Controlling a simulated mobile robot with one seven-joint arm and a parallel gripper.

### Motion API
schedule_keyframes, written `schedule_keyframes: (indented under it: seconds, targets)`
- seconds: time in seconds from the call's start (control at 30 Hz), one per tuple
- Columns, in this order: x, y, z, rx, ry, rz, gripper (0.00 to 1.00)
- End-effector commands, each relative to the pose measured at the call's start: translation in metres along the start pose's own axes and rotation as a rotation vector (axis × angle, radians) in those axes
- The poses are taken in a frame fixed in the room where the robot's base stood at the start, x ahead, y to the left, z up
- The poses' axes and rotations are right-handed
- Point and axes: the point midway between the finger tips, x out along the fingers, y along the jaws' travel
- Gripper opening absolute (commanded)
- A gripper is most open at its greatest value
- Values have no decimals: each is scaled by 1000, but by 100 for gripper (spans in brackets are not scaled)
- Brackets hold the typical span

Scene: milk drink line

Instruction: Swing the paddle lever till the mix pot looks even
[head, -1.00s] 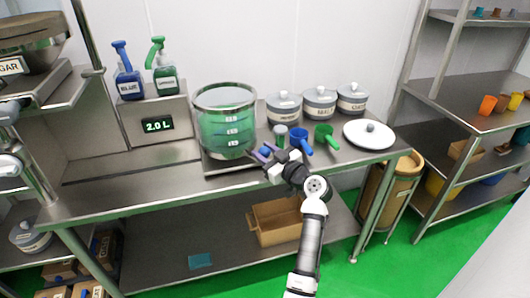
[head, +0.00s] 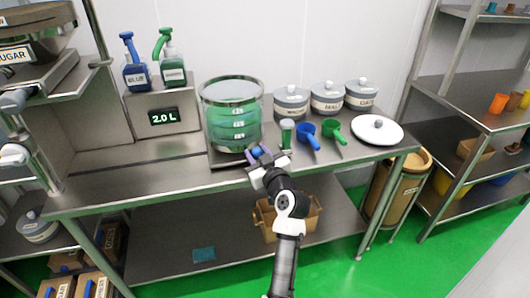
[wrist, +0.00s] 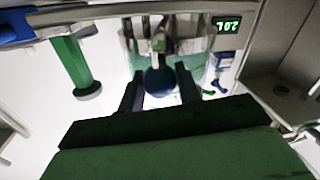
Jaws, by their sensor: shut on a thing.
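The mix pot (head: 232,120) is a clear, metal-rimmed vessel with printed level marks and green contents. In the head view, lighter and darker green bands show in it. It also shows upside down in the wrist view (wrist: 125,45). The paddle lever's round dark blue knob (wrist: 160,81) sits between my gripper's dark fingers in the wrist view. My gripper (head: 258,155) is shut on this knob at the pot's front right, by the counter edge. Most of the lever is hidden.
A 2.0 L display (head: 163,116) is left.

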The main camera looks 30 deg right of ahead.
Motion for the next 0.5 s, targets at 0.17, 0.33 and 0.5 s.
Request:
schedule_keyframes:
  seconds: [0.17, 0.33, 0.5]
  targets:
    - [1, -22, -1, 1, 2, -11, 0]
    - [2, -34, -4, 1, 1, -12, 0]
    - [3, -39, -6, 2, 1, -13, 0]
